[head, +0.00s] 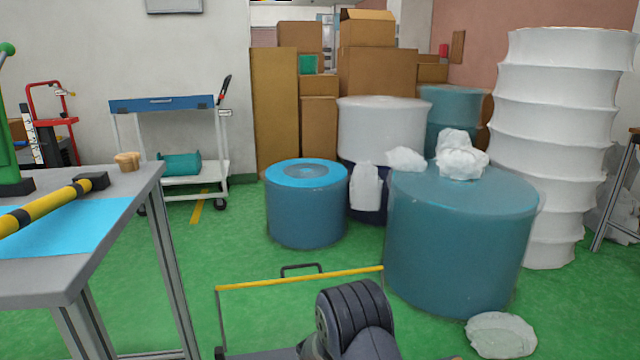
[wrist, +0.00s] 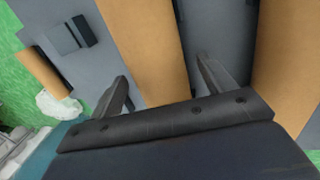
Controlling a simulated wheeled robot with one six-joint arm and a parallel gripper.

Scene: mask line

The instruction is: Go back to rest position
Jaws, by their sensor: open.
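My gripper (wrist: 161,68) shows in the wrist view with its two dark fingers spread apart. Nothing is between the fingers. Behind them is a grey surface with wide tan-orange bands; I cannot tell what it belongs to. In the head view a dark rounded link of my arm stands at the bottom centre, and the gripper's fingers do not show there.
A grey workbench (head: 135,195) with a yellow-black bar (head: 45,207) is at the left. Large blue rolls (head: 455,245) (head: 305,215) and a tall white stack (head: 550,140) stand ahead and right. A white bundle (head: 500,335) lies on the green floor. A blue-topped cart (head: 160,103) stands behind.

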